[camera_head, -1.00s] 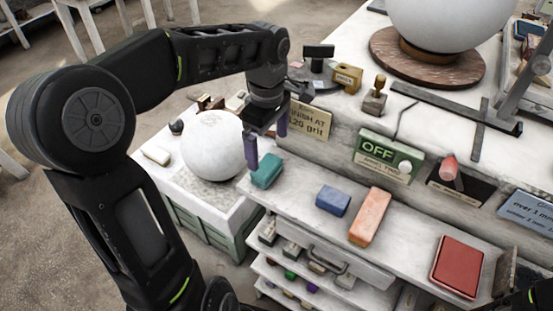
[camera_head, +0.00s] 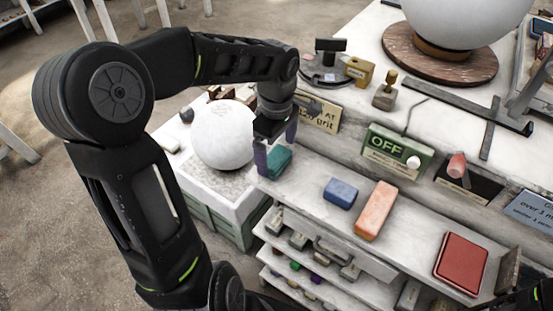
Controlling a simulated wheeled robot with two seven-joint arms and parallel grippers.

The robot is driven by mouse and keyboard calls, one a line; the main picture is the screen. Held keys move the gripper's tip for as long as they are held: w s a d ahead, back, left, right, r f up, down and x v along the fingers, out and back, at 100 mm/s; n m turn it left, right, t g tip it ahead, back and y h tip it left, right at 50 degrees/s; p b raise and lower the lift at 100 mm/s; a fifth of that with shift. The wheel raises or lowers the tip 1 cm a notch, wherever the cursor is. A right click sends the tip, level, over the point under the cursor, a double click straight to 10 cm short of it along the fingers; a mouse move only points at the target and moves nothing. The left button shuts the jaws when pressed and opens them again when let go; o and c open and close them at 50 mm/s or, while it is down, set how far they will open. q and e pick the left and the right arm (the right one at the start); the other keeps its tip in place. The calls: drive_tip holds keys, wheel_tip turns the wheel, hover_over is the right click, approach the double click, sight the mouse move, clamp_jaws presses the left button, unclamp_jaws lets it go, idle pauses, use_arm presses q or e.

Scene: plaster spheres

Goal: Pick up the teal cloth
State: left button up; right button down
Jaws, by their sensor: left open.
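The teal cloth (camera_head: 279,162) is a small folded block at the left end of the white ledge in the head view. My left gripper (camera_head: 276,158) is open, its two purple fingers pointing down. One finger is at the cloth's left side and the other is at its far right side, so the fingers appear to straddle it. I cannot tell whether they touch it. Part of the cloth is hidden behind the near finger. My right gripper does not show.
A blue block (camera_head: 340,192), an orange block (camera_head: 376,211) and a red pad (camera_head: 461,263) lie to the right on the same ledge. A white sphere (camera_head: 222,136) stands close left of the gripper. A sign (camera_head: 326,116) rises behind it.

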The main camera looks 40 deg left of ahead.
sight(277, 157)
use_arm(q)
drive_tip(key=shift+f, duration=1.6)
drive_tip(key=c, duration=1.4)
drive_tip(key=shift+r, duration=0.2)
wheel_tip(277, 157, up, 10)
drive_tip(key=shift+f+b, duration=0.1)
drive_tip(key=shift+b, duration=0.45)
drive_tip(key=o, duration=0.7)
drive_tip(key=c, duration=0.5)
